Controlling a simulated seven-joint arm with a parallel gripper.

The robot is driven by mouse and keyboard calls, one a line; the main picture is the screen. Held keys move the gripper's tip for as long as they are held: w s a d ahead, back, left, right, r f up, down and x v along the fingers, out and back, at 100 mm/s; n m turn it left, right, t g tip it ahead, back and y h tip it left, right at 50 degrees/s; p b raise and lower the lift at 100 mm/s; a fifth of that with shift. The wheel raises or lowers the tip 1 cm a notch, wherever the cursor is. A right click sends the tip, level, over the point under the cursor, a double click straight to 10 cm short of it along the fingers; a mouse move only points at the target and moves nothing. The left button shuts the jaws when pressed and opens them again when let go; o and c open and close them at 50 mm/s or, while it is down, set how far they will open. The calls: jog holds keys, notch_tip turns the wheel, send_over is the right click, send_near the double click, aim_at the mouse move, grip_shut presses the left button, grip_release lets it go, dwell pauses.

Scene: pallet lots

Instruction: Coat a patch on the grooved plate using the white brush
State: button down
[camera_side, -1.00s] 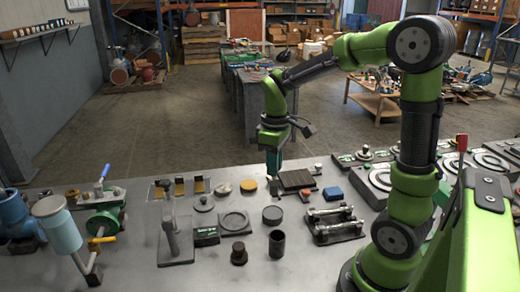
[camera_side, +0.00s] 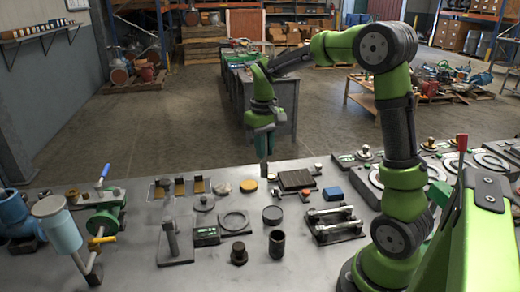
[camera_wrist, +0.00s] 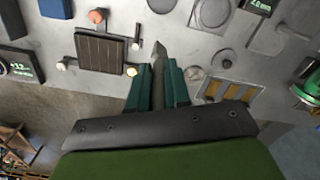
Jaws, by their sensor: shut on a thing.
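The grooved plate (camera_side: 296,180) is a dark ribbed square on the grey table. It also shows at upper left in the wrist view (camera_wrist: 103,50). My gripper (camera_side: 264,150) is above the table, left of and behind the plate in the side view. In the wrist view my gripper (camera_wrist: 158,80) has its green fingers shut on a slim tapered tool, apparently the white brush (camera_wrist: 158,52), though it looks grey there. Its tip points away from the fingers, to the right of the plate. Whether the tip touches anything cannot be told.
A rack with yellow-and-black pieces (camera_side: 180,187) stands further left. A blue block (camera_side: 332,194) and a rod fixture (camera_side: 332,222) are at right.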

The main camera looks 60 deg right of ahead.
jog(key=s+d+m, duration=0.1)
jog(key=d+m, duration=0.3)
jog(key=d, duration=0.5)
jog(key=f, duration=0.5)
jog(key=d+f, duration=0.1)
jog(key=f, duration=0.1)
jog(key=shift+s+f, duration=0.35)
jog(key=shift+s, duration=0.05)
jog(key=s+d, duration=0.4)
jog(key=d, duration=0.1)
jog(key=s+d, duration=0.2)
jog(key=d, duration=0.1)
jog(key=shift+d, duration=0.1)
jog(key=shift+w+a, duration=3.75)
jog(key=shift+a, duration=0.05)
jog(key=s+d, duration=0.6)
jog(key=d, duration=0.4)
jog(key=shift+w+a, duration=3.9)
jog(key=shift+w, duration=0.3)
notch_tip(320, 180, up, 8)
